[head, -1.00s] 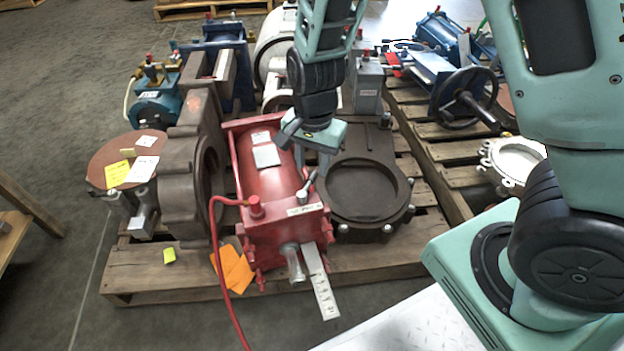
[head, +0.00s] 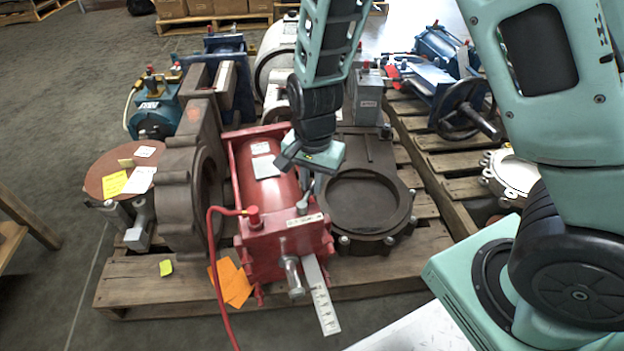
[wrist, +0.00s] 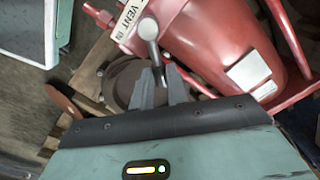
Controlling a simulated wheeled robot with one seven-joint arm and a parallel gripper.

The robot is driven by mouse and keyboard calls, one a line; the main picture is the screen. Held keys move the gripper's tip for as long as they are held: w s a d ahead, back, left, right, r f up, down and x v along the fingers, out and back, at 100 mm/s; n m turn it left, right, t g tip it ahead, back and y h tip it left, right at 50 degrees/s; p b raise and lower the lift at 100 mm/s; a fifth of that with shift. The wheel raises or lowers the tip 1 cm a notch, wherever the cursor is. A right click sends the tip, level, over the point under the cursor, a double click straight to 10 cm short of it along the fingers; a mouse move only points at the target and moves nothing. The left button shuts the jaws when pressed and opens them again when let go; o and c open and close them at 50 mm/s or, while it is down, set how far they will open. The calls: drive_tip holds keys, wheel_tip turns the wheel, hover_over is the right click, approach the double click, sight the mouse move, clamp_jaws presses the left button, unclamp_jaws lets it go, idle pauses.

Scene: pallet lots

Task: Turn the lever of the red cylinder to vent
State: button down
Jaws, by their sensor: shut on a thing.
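The red cylinder (head: 268,185) lies on the pallet, its end block (head: 290,240) facing me. The small metal lever (head: 302,205) stands on top of this block beside a white label strip (head: 305,220). In the wrist view the lever's round pivot (wrist: 148,28) sits by the label (wrist: 130,22), where "VENT" is readable. The lever's arm runs down from the pivot to between my fingers. My gripper (head: 311,187) is above the cylinder's right side, shut on the lever; in the wrist view its fingertips (wrist: 160,80) hide the lever's end.
A red hose (head: 213,260) hangs from the left fitting. A dark round flange casting (head: 362,195) stands close on the right and a brown casting (head: 190,190) on the left. Orange tags (head: 232,284) and a white scale strip (head: 321,300) hang at the front.

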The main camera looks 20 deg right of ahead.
drive_tip(key=shift+r, duration=0.1)
drive_tip(key=a+n+p, duration=0.1)
drive_tip(key=n+p, duration=0.1)
drive_tip(key=w+a+n+p, duration=0.1)
drive_tip(key=n+p, duration=0.2)
drive_tip(key=a+n+p, duration=0.1)
drive_tip(key=n+p, duration=0.1)
drive_tip(key=p, duration=0.1)
drive_tip(key=shift+w+n, duration=0.3)
drive_tip(key=shift+n, duration=0.1)
idle(0.4)
drive_tip(key=c, duration=1.4)
unclamp_jaws()
drive_tip(key=shift+o, duration=0.2)
